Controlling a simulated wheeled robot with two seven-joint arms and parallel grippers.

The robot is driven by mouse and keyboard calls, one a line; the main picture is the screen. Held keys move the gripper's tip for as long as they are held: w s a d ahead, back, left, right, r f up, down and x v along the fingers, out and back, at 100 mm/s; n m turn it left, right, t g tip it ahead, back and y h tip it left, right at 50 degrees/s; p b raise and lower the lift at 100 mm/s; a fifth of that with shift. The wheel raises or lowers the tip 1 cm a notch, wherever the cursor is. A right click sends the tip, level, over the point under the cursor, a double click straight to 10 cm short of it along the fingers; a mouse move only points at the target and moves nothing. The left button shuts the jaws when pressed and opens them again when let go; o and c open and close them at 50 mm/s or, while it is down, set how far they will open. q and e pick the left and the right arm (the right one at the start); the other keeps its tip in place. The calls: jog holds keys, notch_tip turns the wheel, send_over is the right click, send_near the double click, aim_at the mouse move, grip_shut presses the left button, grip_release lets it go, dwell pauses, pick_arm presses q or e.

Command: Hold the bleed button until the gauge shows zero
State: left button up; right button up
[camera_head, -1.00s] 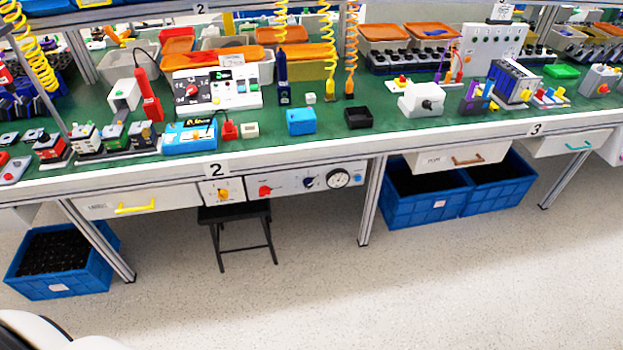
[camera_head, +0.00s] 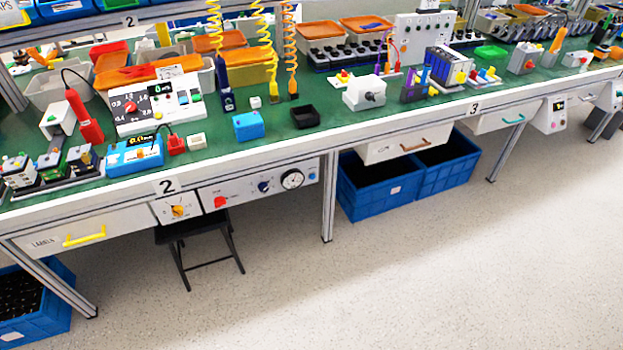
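A white control panel (camera_head: 240,192) hangs under the front edge of the green workbench, right of the plate marked 2. On it are a red knob (camera_head: 221,202), a dark blue knob (camera_head: 265,186), a round white gauge (camera_head: 292,179) and a small blue button (camera_head: 313,176) at the right end. The blue button may be the bleed button; its label is too small to read. The gauge needle cannot be read from here. Neither of my grippers is in the view.
A black stool (camera_head: 200,245) stands under the panel's left part. Table legs (camera_head: 328,200) and blue crates (camera_head: 360,200) stand to the right. A drawer with a yellow handle (camera_head: 84,236) is at left. The floor (camera_head: 400,280) in front is clear.

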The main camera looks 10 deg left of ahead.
dwell(0.3)
pick_arm(q)
grip_shut()
dwell(1.6)
